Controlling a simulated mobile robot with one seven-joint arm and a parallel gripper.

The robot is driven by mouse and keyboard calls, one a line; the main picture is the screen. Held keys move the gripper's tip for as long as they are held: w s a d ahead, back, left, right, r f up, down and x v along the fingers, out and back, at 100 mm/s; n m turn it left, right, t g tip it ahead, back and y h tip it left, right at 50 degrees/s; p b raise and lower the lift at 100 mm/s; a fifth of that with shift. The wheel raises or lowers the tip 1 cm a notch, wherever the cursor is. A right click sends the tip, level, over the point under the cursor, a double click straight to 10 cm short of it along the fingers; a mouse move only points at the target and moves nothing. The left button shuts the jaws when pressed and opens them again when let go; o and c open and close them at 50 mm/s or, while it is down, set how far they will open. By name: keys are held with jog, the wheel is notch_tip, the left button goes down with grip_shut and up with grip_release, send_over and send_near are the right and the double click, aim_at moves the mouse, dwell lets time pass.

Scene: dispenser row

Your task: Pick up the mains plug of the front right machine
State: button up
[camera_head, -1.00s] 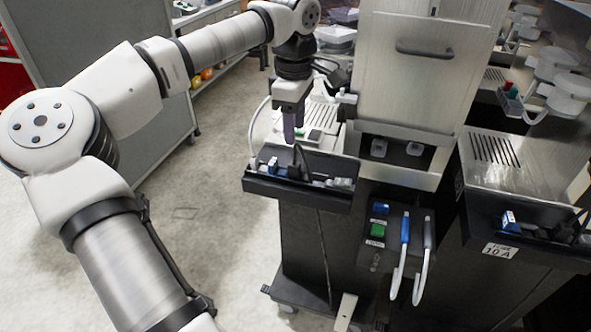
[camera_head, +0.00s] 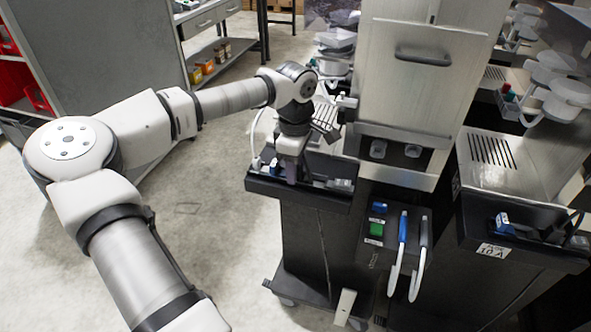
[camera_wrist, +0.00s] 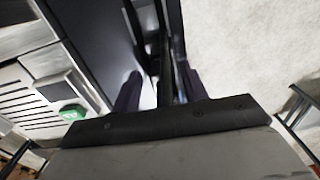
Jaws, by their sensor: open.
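My gripper (camera_head: 291,178) points down into the narrow black tray (camera_head: 262,187) on the front of the middle machine. In the wrist view its two dark fingers (camera_wrist: 160,88) are apart, with a dark plug or cord (camera_wrist: 166,62) showing between them; contact cannot be told. In the head view my gripper hides the black plug in this tray. A blue connector (camera_head: 274,167) lies just left of the fingers. The machine at right has its own tray (camera_head: 470,236) with a black plug (camera_head: 555,232) and a blue connector (camera_head: 503,222).
A grey-white connector (camera_head: 341,185) lies at the tray's right end. Below, a panel has a green switch (camera_head: 376,229), and a blue-handled wand (camera_head: 402,230) hangs beside it. A green button (camera_wrist: 72,112) shows in the wrist view. Floor (camera_head: 215,240) left of the machine is open.

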jog(key=shift+c, duration=0.3)
grip_shut()
jog(key=shift+r, duration=0.1)
notch_tip(320, 180, up, 20)
jog(key=b, duration=0.2)
jog(key=shift+b, duration=0.4)
jog(key=shift+r+p, duration=0.95)
jog(key=shift+p, duration=0.3)
dwell(0.6)
notch_tip(320, 180, up, 3)
jog(key=p, duration=0.3)
jog(key=shift+p, duration=0.4)
